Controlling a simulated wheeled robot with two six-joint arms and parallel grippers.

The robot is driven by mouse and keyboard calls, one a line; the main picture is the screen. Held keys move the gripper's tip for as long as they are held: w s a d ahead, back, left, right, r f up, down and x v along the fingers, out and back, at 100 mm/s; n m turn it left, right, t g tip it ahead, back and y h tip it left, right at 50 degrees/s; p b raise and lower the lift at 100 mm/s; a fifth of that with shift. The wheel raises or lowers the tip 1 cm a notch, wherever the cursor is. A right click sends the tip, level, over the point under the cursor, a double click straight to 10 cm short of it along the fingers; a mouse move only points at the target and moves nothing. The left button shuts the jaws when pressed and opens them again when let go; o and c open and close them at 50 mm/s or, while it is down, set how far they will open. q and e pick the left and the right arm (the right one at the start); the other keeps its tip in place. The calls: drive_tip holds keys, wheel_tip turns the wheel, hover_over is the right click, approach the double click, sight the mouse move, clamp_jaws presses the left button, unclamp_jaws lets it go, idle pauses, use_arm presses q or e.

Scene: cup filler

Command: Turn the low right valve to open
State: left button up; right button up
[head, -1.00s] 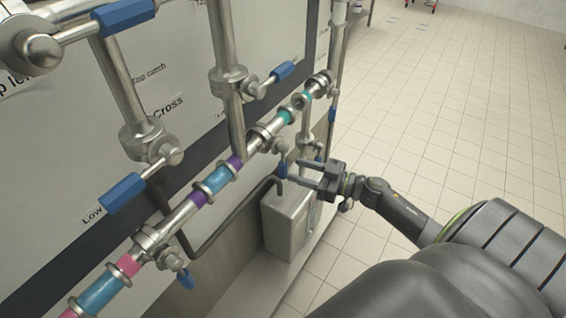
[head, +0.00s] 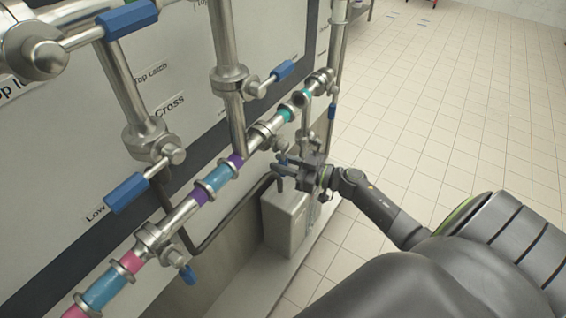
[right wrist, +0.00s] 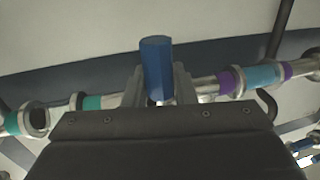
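A small valve with a blue handle (head: 282,159) hangs below the slanting pipe with coloured bands. No label for it can be read. My right gripper (head: 287,169) reaches in from the right at this valve and covers much of the handle. In the right wrist view the blue handle (right wrist: 157,68) stands upright between the two fingers of my right gripper (right wrist: 158,85). The fingers are apart, one on each side and close to it; I cannot tell whether they touch it. My left gripper is not in view.
A grey box (head: 285,220) stands on a ledge just below the gripper. Other blue-handled valves are near: one at the "Low" label (head: 97,213), one above the pipe (head: 283,71), one at the lower left (head: 187,275). The tiled floor (head: 450,120) at right is open.

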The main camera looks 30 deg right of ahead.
clamp_jaws()
drive_tip(key=shift+d, duration=0.1)
drive_tip(key=w+d+r+n+h+p, duration=0.2)
drive_tip(key=d+r+n+h+p, duration=0.2)
drive_tip(key=n+p, duration=0.5)
drive_tip(key=shift+w+d+r+n+p, duration=0.3)
drive_tip(key=shift+d+r+n, duration=0.9)
drive_tip(key=shift+n, duration=2.2)
drive_tip(key=shift+a+r, duration=0.15)
drive_tip(key=shift+r, duration=0.05)
drive_tip(key=o, duration=0.8)
unclamp_jaws()
drive_tip(key=shift+o, duration=0.2)
